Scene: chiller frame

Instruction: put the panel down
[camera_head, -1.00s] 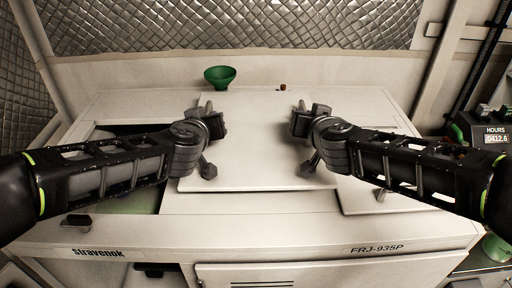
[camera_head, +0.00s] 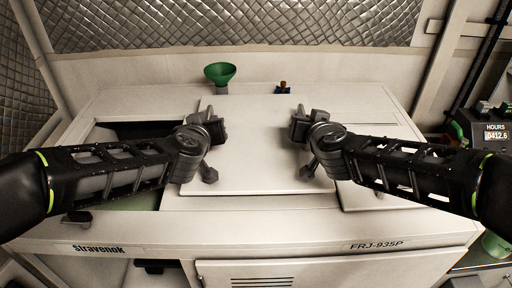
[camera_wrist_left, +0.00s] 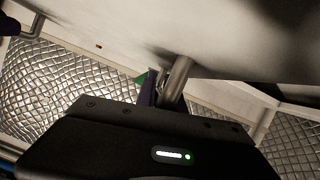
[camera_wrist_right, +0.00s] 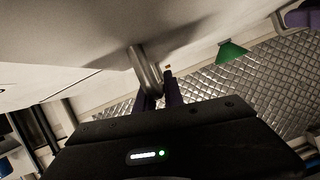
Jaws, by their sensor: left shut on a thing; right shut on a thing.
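The white panel (camera_head: 257,150) lies between my two grippers over the top of the white chiller frame (camera_head: 300,226). My left gripper (camera_head: 217,130) is at the panel's left side, and my right gripper (camera_head: 298,124) is at its right side. In the left wrist view my left gripper (camera_wrist_left: 168,90) is shut on a grey bar handle (camera_wrist_left: 178,76) of the panel. In the right wrist view my right gripper (camera_wrist_right: 160,92) is shut on the other bar handle (camera_wrist_right: 145,68). Whether the panel's underside touches the frame is hidden.
A dark opening (camera_head: 140,131) shows in the top at the left. Another white panel (camera_head: 385,196) lies at the right. An hours display (camera_head: 496,134) is at the far right.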

